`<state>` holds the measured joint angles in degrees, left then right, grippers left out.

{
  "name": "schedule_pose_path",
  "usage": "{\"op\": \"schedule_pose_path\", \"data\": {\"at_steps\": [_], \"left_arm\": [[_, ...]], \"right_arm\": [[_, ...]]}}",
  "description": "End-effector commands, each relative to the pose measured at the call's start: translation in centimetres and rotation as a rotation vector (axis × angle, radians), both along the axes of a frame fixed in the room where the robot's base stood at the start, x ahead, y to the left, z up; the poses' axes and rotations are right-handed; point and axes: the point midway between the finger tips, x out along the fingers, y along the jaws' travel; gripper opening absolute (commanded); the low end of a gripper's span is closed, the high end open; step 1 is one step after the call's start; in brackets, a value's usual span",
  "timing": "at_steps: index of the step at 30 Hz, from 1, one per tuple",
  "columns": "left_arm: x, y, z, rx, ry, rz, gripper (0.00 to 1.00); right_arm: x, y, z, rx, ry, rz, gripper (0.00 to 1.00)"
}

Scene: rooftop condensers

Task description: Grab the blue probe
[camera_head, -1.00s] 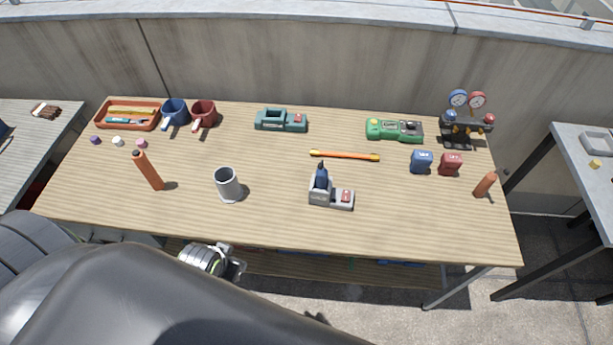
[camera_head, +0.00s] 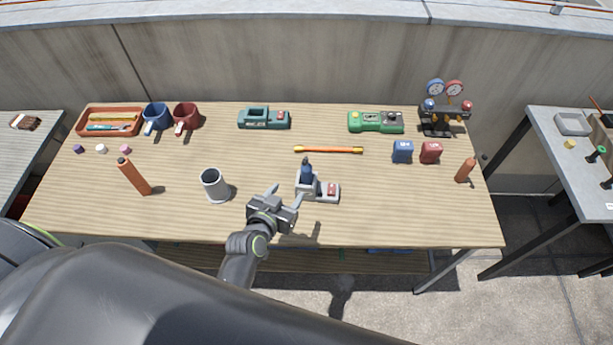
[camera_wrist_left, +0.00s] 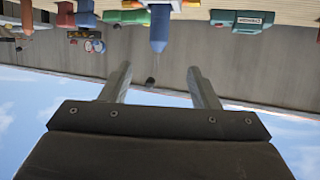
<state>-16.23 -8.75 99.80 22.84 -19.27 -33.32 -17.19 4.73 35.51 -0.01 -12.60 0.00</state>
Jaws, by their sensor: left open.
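The blue probe (camera_head: 307,170) stands upright in a grey holder (camera_head: 328,196) near the front middle of the table. It also shows in the left wrist view (camera_wrist_left: 159,28), at the top middle in an upside-down picture. My left gripper (camera_head: 287,193) is open and empty above the table's front part, just left of the probe and apart from it. In the left wrist view its two fingers (camera_wrist_left: 160,72) are spread, with the probe lined up between them but beyond the tips. My right gripper is not in view.
A grey mug (camera_head: 213,186) stands left of my gripper, and an orange bottle (camera_head: 134,176) farther left. An orange-yellow rod (camera_head: 330,150) lies behind the holder. Blue (camera_head: 402,152) and red (camera_head: 431,153) blocks sit to the right. The front right table area is clear.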

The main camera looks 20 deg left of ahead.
Motion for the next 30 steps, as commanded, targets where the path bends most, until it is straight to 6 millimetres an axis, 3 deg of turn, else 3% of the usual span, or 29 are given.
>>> {"op": "schedule_pose_path", "data": {"at_steps": [15, 25, 30], "left_arm": [[8.9, -0.8, -4.2, 0.002, 0.0, -0.003, 0.55], [10.7, -1.0, -4.7, 0.002, 0.001, -0.002, 0.55], [12.1, -1.2, -5.9, 0.002, 0.0, -0.002, 0.55]], "right_arm": [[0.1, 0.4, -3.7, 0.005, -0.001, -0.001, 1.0], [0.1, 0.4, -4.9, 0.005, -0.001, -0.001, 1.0], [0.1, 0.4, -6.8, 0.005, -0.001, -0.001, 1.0]]}}
